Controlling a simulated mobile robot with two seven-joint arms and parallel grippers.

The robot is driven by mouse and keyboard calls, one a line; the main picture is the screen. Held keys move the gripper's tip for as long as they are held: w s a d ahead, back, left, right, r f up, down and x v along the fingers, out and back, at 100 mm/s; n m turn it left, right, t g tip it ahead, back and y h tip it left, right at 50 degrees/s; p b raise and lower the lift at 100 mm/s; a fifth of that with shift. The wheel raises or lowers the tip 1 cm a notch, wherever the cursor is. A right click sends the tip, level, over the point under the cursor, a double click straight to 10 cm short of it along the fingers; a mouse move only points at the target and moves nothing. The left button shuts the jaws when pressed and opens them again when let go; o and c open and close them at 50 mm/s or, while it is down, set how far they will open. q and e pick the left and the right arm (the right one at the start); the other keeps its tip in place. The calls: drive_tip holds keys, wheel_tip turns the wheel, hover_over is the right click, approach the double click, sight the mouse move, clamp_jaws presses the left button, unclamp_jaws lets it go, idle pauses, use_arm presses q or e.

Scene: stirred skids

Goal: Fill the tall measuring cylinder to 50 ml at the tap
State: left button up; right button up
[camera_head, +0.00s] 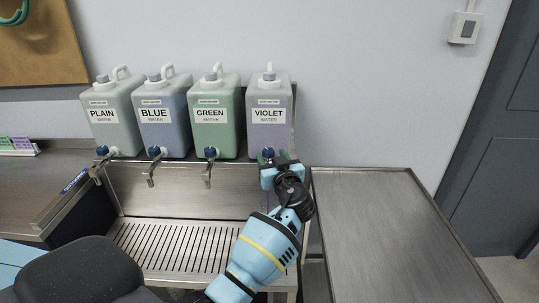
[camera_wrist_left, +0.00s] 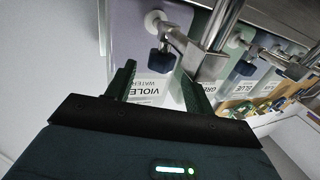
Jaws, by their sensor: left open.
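My left gripper (camera_head: 279,158) is open at the tap of the violet water container (camera_head: 269,95). Its two fingers (camera_wrist_left: 160,88) are spread in the left wrist view, with the tap's blue knob (camera_wrist_left: 162,58) just beyond their tips and no clear contact. The violet tap's metal spout (camera_wrist_left: 205,60) shows beside the right finger; in the head view my gripper and arm hide it. The knob (camera_head: 267,152) shows just left of the gripper in the head view. No measuring cylinder can be made out in either view. My right gripper is not in view.
Containers of plain (camera_head: 111,125), blue (camera_head: 162,115) and green (camera_head: 213,115) water stand left of the violet one, each with a tap. A slotted drain tray (camera_head: 165,245) lies below. A bare metal tabletop (camera_head: 385,230) is at the right.

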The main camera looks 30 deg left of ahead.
use_arm(q)
drive_tip(key=shift+x, duration=0.9)
drive_tip(key=c, duration=1)
